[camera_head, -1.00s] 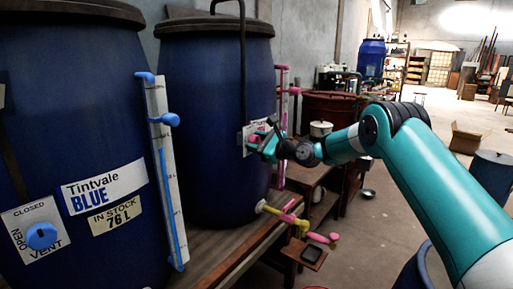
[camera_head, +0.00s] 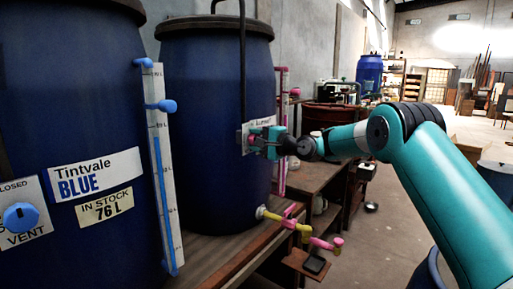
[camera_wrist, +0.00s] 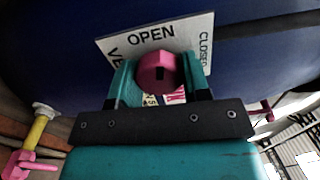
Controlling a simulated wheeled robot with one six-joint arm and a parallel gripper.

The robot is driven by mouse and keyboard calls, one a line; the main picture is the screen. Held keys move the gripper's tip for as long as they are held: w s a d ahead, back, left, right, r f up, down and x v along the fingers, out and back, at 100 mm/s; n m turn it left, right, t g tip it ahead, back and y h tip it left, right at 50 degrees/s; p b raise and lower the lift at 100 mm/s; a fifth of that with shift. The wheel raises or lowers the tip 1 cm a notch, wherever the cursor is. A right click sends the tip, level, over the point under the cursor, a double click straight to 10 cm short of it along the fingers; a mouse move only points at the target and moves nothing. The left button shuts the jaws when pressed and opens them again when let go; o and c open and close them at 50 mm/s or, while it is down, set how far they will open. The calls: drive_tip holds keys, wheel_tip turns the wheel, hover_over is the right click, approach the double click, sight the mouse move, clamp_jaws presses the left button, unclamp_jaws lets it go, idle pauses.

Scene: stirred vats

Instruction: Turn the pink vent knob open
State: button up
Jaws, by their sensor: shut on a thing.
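The pink vent knob (camera_wrist: 157,70) sits on a white plate (camera_wrist: 150,38) on the far blue vat (camera_head: 205,120). The plate reads OPEN at the top and CLOSED at the right in the wrist view. The knob has a small dark mark on its face; I cannot tell exactly which word it points to. My gripper (camera_wrist: 160,82) is shut on the knob, one teal finger on each side.
A nearer blue vat (camera_head: 70,110) has its own blue vent knob (camera_head: 20,217) and a blue-tubed gauge (camera_head: 163,165). A pink and yellow tap (camera_head: 300,228) juts out below my gripper. A dark pipe (camera_head: 243,70) runs above the plate. Open floor lies at right.

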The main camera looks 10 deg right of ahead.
drive_tip(key=shift+n+b, duration=0.95)
drive_tip(key=shift+n, duration=0.55)
drive_tip(key=o, duration=0.9)
drive_tip(key=b+v, duration=0.3)
drive_tip(key=v, duration=1.4)
drive_tip(key=shift+s+d, duration=0.15)
